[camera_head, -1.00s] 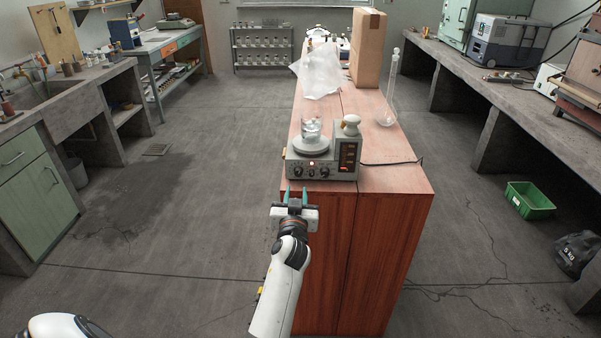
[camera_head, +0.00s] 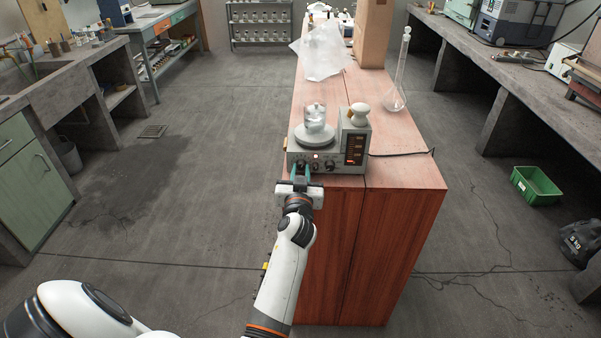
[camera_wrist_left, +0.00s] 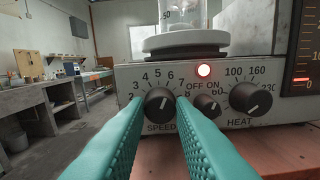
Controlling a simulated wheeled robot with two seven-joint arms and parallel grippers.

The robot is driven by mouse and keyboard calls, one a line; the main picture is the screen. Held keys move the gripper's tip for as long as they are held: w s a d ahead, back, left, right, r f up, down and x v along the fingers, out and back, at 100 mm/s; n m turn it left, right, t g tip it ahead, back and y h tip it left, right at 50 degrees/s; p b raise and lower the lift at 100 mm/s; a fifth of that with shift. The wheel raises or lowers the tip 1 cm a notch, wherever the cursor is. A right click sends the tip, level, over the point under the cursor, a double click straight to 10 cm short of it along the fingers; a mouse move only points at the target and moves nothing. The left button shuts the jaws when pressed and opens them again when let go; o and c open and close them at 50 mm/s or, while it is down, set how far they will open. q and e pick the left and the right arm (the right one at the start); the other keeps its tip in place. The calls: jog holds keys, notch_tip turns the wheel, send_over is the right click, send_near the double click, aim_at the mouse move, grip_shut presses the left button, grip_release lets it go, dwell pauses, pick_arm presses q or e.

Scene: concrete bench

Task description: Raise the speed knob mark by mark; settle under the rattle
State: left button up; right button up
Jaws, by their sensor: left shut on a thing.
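A grey hotplate stirrer (camera_head: 297,158) stands at the near end of the red-brown bench. The wrist view shows its SPEED knob (camera_wrist_left: 159,103), black in a ring of numbers, left of a small OFF/ON knob (camera_wrist_left: 207,104) and a HEAT knob (camera_wrist_left: 250,98). My left gripper (camera_head: 301,172) is shut on the SPEED knob, its teal fingers (camera_wrist_left: 157,118) on either side. I cannot read the exact mark it points at. A red lamp (camera_wrist_left: 204,70) glows above. A glass beaker (camera_head: 315,117) sits on the round white plate (camera_head: 315,138); any stir bar is not clear.
A white knobbed piece (camera_head: 359,114) tops the stirrer's right display housing (camera_head: 355,145). A cable (camera_head: 405,153) runs right. Behind stand a glass flask (camera_head: 397,97), crumpled clear plastic (camera_head: 322,53) and a cardboard box (camera_head: 372,35).

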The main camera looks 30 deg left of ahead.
pick_arm(q)
jog(key=shift+m, duration=1.1)
grip_shut()
jog(key=m, duration=0.2)
jog(key=shift+m+b, duration=0.3)
jog(key=shift+m, duration=0.1)
jog(key=o, duration=0.6)
grip_release()
jog(key=shift+o, duration=0.2)
jog(key=shift+f, duration=0.1)
